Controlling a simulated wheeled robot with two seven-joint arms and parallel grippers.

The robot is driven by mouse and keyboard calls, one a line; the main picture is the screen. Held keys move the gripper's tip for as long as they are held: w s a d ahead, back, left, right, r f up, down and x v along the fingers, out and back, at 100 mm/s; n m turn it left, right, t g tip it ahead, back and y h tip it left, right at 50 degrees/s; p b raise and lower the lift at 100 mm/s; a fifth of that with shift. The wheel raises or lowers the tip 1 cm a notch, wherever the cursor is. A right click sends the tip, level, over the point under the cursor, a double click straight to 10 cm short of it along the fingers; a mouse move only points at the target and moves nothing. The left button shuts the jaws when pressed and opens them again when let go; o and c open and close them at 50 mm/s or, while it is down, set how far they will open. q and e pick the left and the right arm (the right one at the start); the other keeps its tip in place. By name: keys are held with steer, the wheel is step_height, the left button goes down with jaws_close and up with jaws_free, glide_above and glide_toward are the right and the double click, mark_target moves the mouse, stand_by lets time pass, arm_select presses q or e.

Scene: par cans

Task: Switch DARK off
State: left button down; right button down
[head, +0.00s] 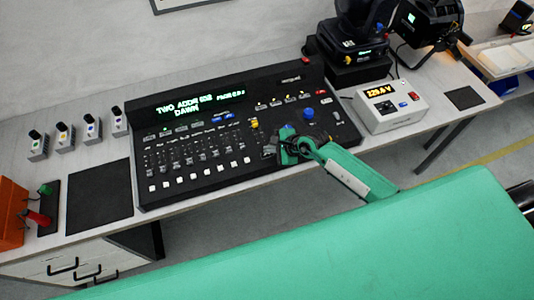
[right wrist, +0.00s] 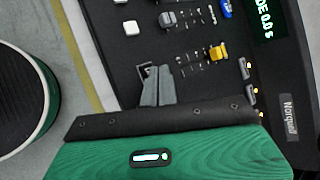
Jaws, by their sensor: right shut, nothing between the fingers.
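The black lighting console (head: 142,180) lies on the bench, with several faders, buttons and knobs. Its display (head: 190,104) glows green and reads "TWO ADDRESS" and "DAWN". A small silver toggle (head: 338,115) shows near its right end. I cannot read a DARK label on any control. My right gripper (head: 275,151) is shut and empty over the front middle-right of the console, hiding the controls under it. In the right wrist view its grey fingertips (right wrist: 152,70) are together over the panel, below the yellow lever (right wrist: 217,52). I cannot tell whether they touch the panel. My left gripper is out of view.
A white power box (head: 390,107) with an orange readout stands right of the console. Black stage lamps (head: 352,40) stand behind it. A black mat (head: 100,195) and several small switch boxes (head: 64,133) are at the left. An orange box (head: 12,212) stands far left.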

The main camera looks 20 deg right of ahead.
mark_target(270, 155)
steer(key=shift+r+p, duration=2.15)
steer(key=shift+r, duration=0.9)
